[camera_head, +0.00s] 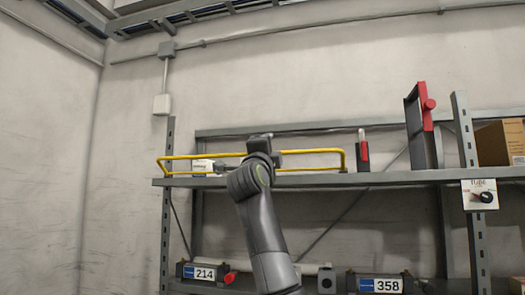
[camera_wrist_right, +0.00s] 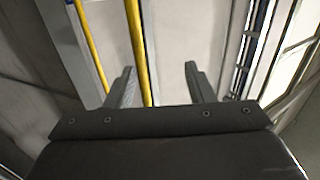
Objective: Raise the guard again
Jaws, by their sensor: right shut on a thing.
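The guard (camera_head: 318,151) is a yellow rail frame along the front of the upper shelf, in the head view. Its upper bar stands a little above the shelf edge. My right arm rises from the bottom middle and hides part of the guard's centre. In the right wrist view, a yellow bar (camera_wrist_right: 138,50) runs between the two fingers of my right gripper (camera_wrist_right: 160,72), nearer the left finger. A second yellow bar (camera_wrist_right: 90,45) lies outside the fingers. My left gripper is in neither view.
The shelf (camera_head: 400,178) holds a small white-labelled item (camera_head: 203,167) behind the guard, a red-and-grey item (camera_head: 363,152) and a red-handled frame (camera_head: 424,125). A knob panel (camera_head: 480,195) is on the right post. Boxes labelled 214 (camera_head: 204,273) and 358 (camera_head: 380,285) sit below.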

